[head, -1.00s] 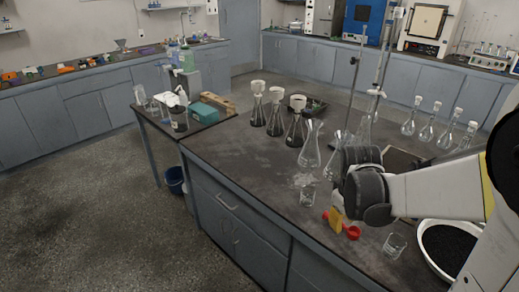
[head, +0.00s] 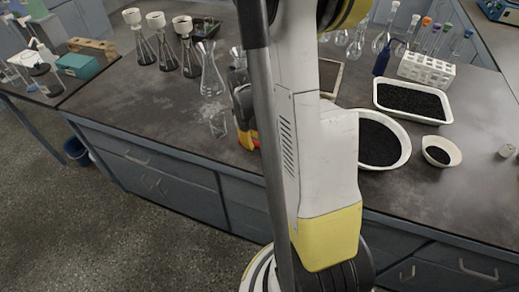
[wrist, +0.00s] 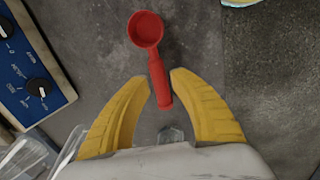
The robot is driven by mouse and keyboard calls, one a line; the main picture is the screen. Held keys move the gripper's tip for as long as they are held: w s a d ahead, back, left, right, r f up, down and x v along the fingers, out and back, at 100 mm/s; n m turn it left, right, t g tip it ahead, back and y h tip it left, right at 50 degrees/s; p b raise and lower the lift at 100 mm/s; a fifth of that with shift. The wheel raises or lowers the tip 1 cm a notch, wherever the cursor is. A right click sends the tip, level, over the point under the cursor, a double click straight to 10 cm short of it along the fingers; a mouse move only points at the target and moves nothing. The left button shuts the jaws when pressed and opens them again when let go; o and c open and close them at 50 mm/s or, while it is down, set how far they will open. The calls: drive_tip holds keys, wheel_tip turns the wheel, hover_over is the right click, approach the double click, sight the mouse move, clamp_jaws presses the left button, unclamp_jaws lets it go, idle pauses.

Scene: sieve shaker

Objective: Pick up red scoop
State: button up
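The red scoop (wrist: 147,30) lies on the dark worktop in the wrist view. Its round cup is at the top and its handle runs down between my fingertips. My gripper (wrist: 162,84) is open, with one yellow finger on each side of the handle's end. Small gaps show between the fingers and the handle, though the height between them is hard to judge. In the head view my arm hides most of the scoop, and only a little red and yellow shows by my gripper (head: 249,132).
A blue panel with knobs (wrist: 30,60) stands left of the scoop. A glass beaker (head: 218,123) and a flask (head: 211,75) stand left of my arm. A white bowl of black grains (head: 405,150), a filled white tray (head: 446,110) and a tube rack (head: 425,70) are right.

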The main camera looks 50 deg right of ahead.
drive_tip(key=f, duration=0.2)
drive_tip(key=shift+w+d+f+b, duration=0.1)
drive_tip(key=shift+d+f+b, duration=0.15)
drive_tip(key=shift+f+b, duration=0.15)
drive_tip(key=shift+r, duration=0.1)
clamp_jaws()
drive_tip(key=shift+r, duration=0.1)
wheel_tip(320, 180, up, 4)
drive_tip(key=p, duration=0.3)
drive_tip(key=shift+r, duration=0.25)
drive_tip(key=s+d+r+p, duration=0.2)
drive_tip(key=s+r, duration=0.1)
drive_tip(key=s, duration=0.2)
drive_tip(key=s+d+r+p, duration=0.1)
drive_tip(key=s+d+r, duration=0.1)
drive_tip(key=s, duration=0.3)
drive_tip(key=shift+s+d+r+p, duration=0.35)
drive_tip(key=shift+r+p, duration=0.05)
drive_tip(key=shift+r, duration=0.3)
